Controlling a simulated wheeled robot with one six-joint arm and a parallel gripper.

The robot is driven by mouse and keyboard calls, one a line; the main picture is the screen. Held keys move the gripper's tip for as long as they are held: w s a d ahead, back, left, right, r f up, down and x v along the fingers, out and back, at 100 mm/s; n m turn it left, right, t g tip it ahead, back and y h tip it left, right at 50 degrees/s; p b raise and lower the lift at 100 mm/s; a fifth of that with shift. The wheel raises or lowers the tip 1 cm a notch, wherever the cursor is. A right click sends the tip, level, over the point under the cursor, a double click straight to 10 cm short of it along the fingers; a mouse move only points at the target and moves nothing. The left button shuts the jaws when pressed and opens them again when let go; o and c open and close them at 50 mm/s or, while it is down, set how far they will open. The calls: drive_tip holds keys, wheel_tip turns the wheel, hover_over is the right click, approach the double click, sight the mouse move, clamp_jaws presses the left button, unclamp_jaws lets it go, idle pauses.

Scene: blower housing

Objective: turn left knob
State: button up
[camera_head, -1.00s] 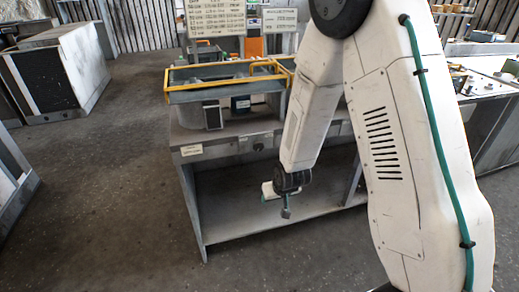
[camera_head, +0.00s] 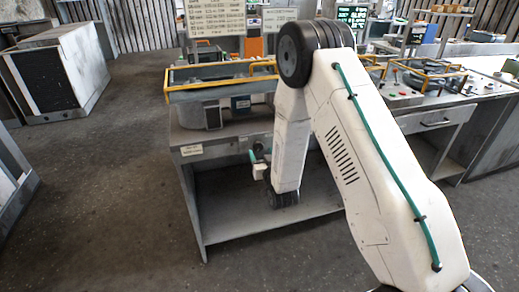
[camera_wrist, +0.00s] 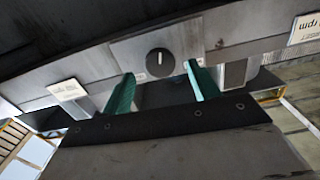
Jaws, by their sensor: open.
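A round black knob (camera_wrist: 160,62) with a pale pointer line sits on a grey plate on the bench front in the wrist view. No other knob of this size shows there. My gripper (camera_wrist: 161,77) is open, its two green fingers apart on either side of the knob in the picture. The fingers do not appear to touch the knob, and the exact gap in depth cannot be told.
The grey bench (camera_head: 203,205) has an open lower bay. A yellow-railed tray (camera_head: 185,97) stands on it. White labels (camera_wrist: 68,90) flank the knob, one with upside-down lettering. A second workbench (camera_head: 445,118) stands to the right.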

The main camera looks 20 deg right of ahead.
sight(259, 148)
drive_tip(key=shift+w, duration=2)
drive_tip(key=c, duration=1)
drive_tip(key=shift+o, duration=0.2)
drive_tip(key=shift+m, duration=1.4)
drive_tip(key=o, duration=1)
drive_tip(key=shift+c, duration=0.2)
drive_tip(key=s, duration=0.8)
